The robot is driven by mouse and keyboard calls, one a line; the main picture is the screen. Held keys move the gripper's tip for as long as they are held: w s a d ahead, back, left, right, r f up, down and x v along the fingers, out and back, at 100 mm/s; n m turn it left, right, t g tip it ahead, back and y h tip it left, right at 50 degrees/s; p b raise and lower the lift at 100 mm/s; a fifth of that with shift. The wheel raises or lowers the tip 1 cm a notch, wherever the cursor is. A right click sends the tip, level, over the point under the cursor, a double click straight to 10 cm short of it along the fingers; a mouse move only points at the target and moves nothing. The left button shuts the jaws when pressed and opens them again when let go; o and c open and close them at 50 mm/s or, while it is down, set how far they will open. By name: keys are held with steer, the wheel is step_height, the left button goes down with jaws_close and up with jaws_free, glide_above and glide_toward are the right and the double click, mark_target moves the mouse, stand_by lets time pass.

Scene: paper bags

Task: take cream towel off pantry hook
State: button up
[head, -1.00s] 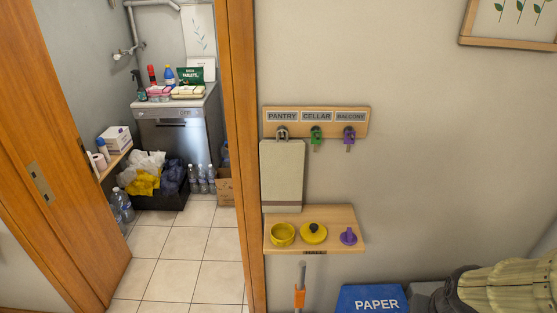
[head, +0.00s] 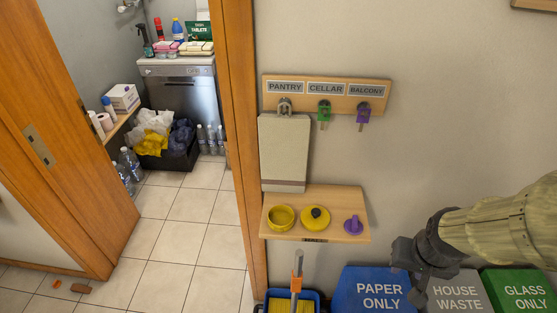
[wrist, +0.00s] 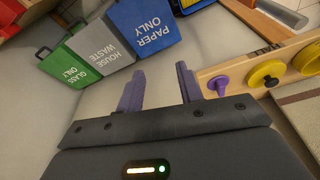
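The cream towel (head: 284,150) hangs flat from the hook (head: 284,106) under the PANTRY label (head: 285,87) on a wooden rack. Its lower end reaches the back left of the small wooden shelf. A pale strip at the right edge of the wrist view may be the towel, but I cannot be sure. My gripper (wrist: 159,88) shows two fingers spread apart with nothing between them. In the head view it (head: 412,262) is at the lower right, in front of the bins, well apart from the towel.
The shelf (head: 350,228) holds a yellow bowl (head: 281,217), a yellow lid (head: 315,217) and a purple object (head: 353,225). PAPER (head: 365,290), HOUSE WASTE and GLASS bins stand below. A door frame (head: 236,130) borders the towel's left.

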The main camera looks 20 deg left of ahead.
steer(key=shift+o, duration=1.3)
steer(key=shift+s, duration=0.1)
steer(key=shift+o, duration=0.9)
steer(key=shift+w+a+r, duration=0.1)
steer(key=shift+w+a, duration=0.1)
steer(key=w+a+r+n+t+y+p, duration=0.15)
steer(key=w+a+r+t, duration=0.25)
steer(key=a, duration=0.6)
steer(key=w+a+r+n+t+y+p, duration=0.1)
steer(key=w+a+r+t+y, duration=0.2)
steer(key=a, duration=0.6)
steer(key=s+a+r+t+p, duration=0.2)
steer(key=s+a+r+t, duration=0.2)
steer(key=a+r+t, duration=0.3)
steer(key=a+r, duration=0.3)
steer(key=r, duration=0.1)
steer(key=shift+s+r+t, duration=0.25)
steer(key=shift+s+t, duration=0.1)
steer(key=shift+t, duration=0.05)
steer(key=shift+w+r+p, duration=0.1)
steer(key=shift+p, duration=0.2)
